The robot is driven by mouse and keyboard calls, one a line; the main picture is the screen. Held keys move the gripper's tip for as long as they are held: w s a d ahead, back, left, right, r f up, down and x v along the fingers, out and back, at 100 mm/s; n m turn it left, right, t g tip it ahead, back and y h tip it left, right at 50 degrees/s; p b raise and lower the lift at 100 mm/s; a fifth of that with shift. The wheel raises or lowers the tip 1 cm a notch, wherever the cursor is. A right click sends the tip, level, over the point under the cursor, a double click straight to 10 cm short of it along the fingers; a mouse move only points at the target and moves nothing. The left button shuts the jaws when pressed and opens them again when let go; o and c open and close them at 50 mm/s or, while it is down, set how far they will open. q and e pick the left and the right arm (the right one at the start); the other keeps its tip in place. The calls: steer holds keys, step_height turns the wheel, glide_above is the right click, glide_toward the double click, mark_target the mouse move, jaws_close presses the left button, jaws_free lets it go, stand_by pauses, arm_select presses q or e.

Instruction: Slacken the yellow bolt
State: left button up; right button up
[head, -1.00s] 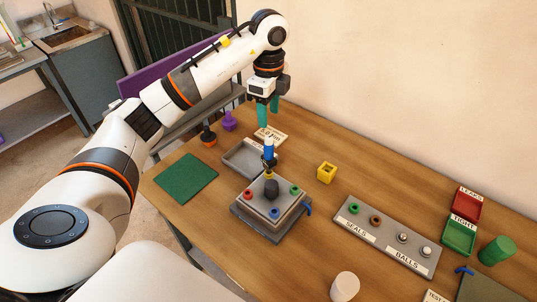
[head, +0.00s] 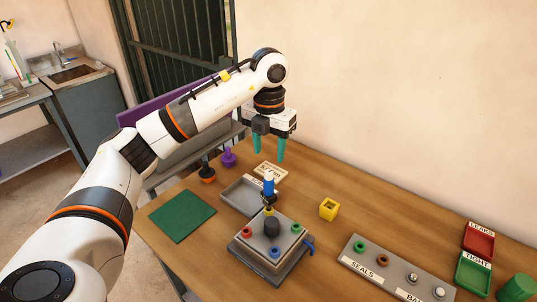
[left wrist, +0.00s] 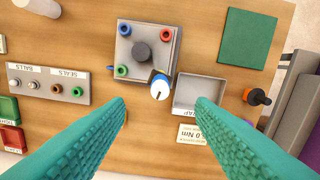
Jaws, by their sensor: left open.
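A grey square fixture (head: 264,264) with a dark central knob stands on the table. Red, blue and green bolts show at three of its corners. The yellow bolt (head: 268,211) is at its back corner, with a blue-handled tool (head: 269,188) standing upright over it. My left gripper (head: 269,156) is open and empty above and behind the tool. In the left wrist view the tool lies between my left gripper's (left wrist: 160,102) spread fingers, beyond their tips. My right gripper is not in view.
A grey tray (head: 234,202) is beside the fixture, and a green mat (head: 182,217) lies left. A yellow holed block (head: 329,209) stands right of the tool. A seals and balls rack (head: 378,262) and red and green bins (head: 473,268) are further right.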

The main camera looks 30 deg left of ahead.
mark_target(269, 172)
arm_select(q)
steer(key=m, duration=0.5)
steer(key=shift+f+m+b, duration=0.25)
steer(key=shift+m+b, duration=0.05)
steer(key=shift+b, duration=0.05)
steer(key=shift+f+m, duration=0.1)
steer(key=shift+m, duration=0.3)
step_height(269, 172, down, 10)
steer(key=p, duration=0.3)
steer(key=shift+f+p, duration=0.1)
steer(key=shift+p, duration=0.2)
steer(key=shift+f, duration=0.8)
steer(key=shift+c, duration=0.4)
steer(key=c, duration=0.9)
steer(key=shift+o, duration=0.2)
steer(key=shift+r+p, duration=0.45)
steer(key=shift+r, duration=0.25)
steer(key=shift+r+p, duration=0.85)
steer(key=shift+r, duration=0.55)
